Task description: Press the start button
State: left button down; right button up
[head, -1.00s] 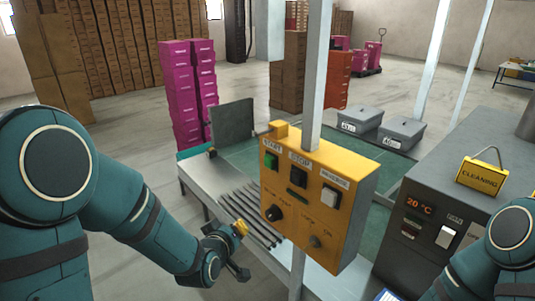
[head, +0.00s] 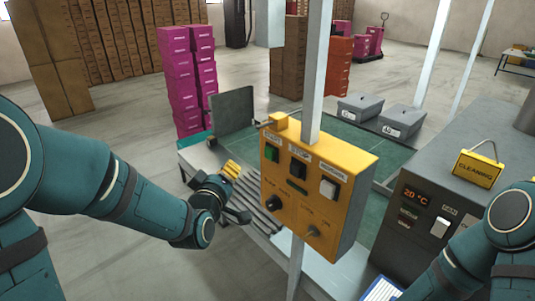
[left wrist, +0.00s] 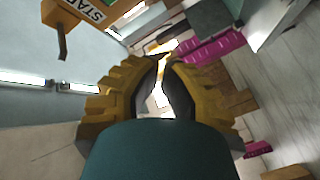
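The start button (head: 271,153) is a green square under the START label, at the upper left of the yellow control box (head: 316,220). My left gripper (head: 231,168) is left of the box, close to its left edge and a little below button height, apart from the button. In the left wrist view its yellow-ridged fingers (left wrist: 164,60) meet at the tips with nothing between them. That view shows the box's corner (left wrist: 72,15) with part of the START label; the button's face is hidden there. My right arm enters at lower right; its gripper is out of view.
The box also carries a black STOP button (head: 298,168), a white button (head: 328,188) and a black knob (head: 273,203). It hangs on a pale post (head: 314,75). A conveyor with dark rollers (head: 262,218) lies below. A grey machine (head: 425,215) stands right.

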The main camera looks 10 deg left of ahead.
aim_at(270, 153)
pick_arm(q)
jog(key=w+d, duration=0.4)
jog(key=w, duration=0.2)
jog(key=shift+d, duration=0.4)
dwell(1.2)
jog(key=shift+w+d, duration=0.25)
jog(key=shift+w, duration=0.1)
